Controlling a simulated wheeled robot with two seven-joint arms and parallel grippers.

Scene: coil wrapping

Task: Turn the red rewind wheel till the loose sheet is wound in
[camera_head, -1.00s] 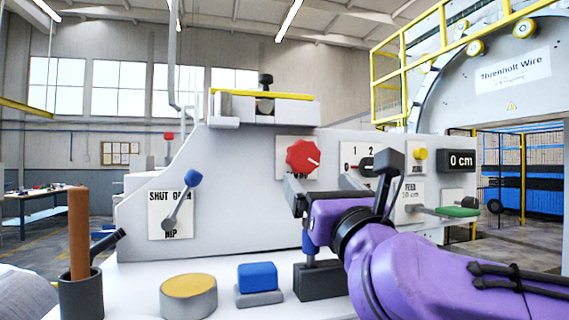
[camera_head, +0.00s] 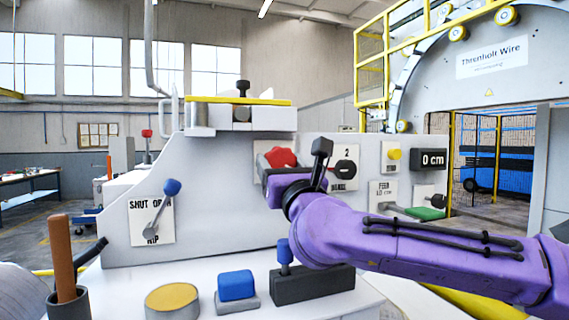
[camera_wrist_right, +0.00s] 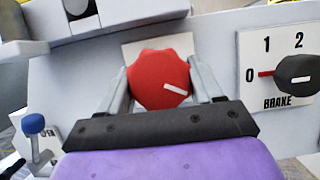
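The red rewind wheel (camera_head: 281,158) is on the front of the grey machine. It is lobed, with a white pointer mark that points right and slightly down in the right wrist view (camera_wrist_right: 160,80). My right gripper (camera_wrist_right: 160,85) has its fingers apart, one on each side of the wheel. They are close to its edges; I cannot tell whether they touch. In the head view the purple right arm hides the lower part of the wheel. My left gripper is not in view. I cannot make out the loose sheet.
Right of the wheel are a brake knob (camera_wrist_right: 297,74) pointing to 0, a yellow button (camera_head: 394,154), a "0 cm" display (camera_head: 433,159) and a green feed handle (camera_head: 425,213). A blue-tipped lever (camera_head: 172,187) is at left. A blue button (camera_head: 236,285) and yellow-topped disc (camera_head: 171,297) sit in front.

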